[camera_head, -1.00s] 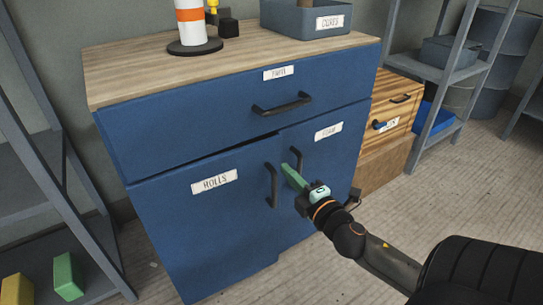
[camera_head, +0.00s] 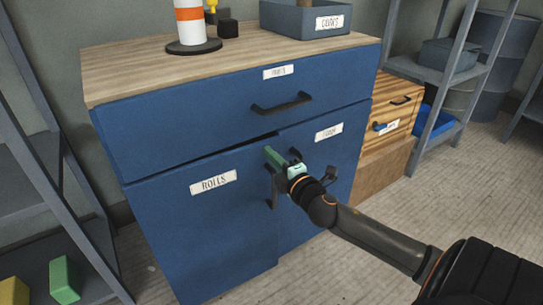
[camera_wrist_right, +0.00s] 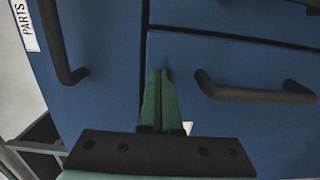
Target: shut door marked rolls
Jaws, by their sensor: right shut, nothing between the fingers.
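The blue door marked ROLLS (camera_head: 215,225) is the lower left door of the cabinet and also fills the lower right of the wrist view (camera_wrist_right: 235,135). It stands slightly ajar: a dark wedge shows along its top edge, widest at the right, and its free edge sits a little proud of the neighbouring door. Its dark handle (camera_wrist_right: 255,95) is partly hidden by my right gripper in the head view. My right gripper (camera_head: 268,150) is shut and empty, its green fingertips at the door's upper right corner, above the handle. Contact with the door cannot be told. My left gripper is not in view.
A drawer (camera_head: 235,110) above, marked PARTS, and the right door (camera_head: 325,165) look shut. The wooden cabinet top (camera_head: 130,70) bears a cone and a grey bin (camera_head: 300,22). Grey shelving stands left and right. The floor in front is clear.

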